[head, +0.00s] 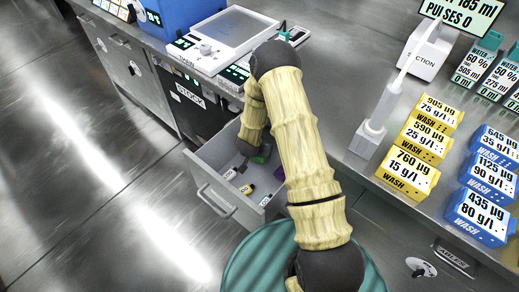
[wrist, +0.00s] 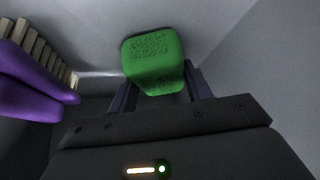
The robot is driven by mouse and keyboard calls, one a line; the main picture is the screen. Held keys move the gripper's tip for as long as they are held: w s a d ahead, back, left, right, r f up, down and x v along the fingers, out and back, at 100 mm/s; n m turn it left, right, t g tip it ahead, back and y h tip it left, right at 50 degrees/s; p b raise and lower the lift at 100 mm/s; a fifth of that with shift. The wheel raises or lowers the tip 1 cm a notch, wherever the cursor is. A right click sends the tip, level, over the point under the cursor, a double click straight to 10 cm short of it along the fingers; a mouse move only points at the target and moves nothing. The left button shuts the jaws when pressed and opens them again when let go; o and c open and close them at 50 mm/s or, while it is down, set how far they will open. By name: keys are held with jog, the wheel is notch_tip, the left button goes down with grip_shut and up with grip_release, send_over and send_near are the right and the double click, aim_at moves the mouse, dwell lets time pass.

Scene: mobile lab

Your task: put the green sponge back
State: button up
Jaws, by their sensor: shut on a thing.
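The green sponge (wrist: 153,58) is a rounded block with dark speckles, held between the dark fingers of my gripper (wrist: 160,88) in the wrist view. My gripper is shut on it. In the head view my arm reaches down into an open grey drawer (head: 203,158), and a small green patch of the sponge (head: 259,159) shows at the arm's end. The drawer's pale walls surround the sponge in the wrist view. I cannot tell whether the sponge touches the drawer floor.
A purple thing with a cream row (wrist: 35,85) lies left of the sponge in the wrist view. Several small items, one yellow and dark (head: 246,189), lie in the drawer's front. A scale (head: 230,35) and yellow wash boxes (head: 408,172) stand on the counter.

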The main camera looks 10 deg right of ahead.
jog(key=o, duration=0.9)
jog(key=shift+a, duration=0.1)
jog(key=p+v, duration=0.2)
jog(key=v, duration=1)
jog(key=shift+w, duration=0.1)
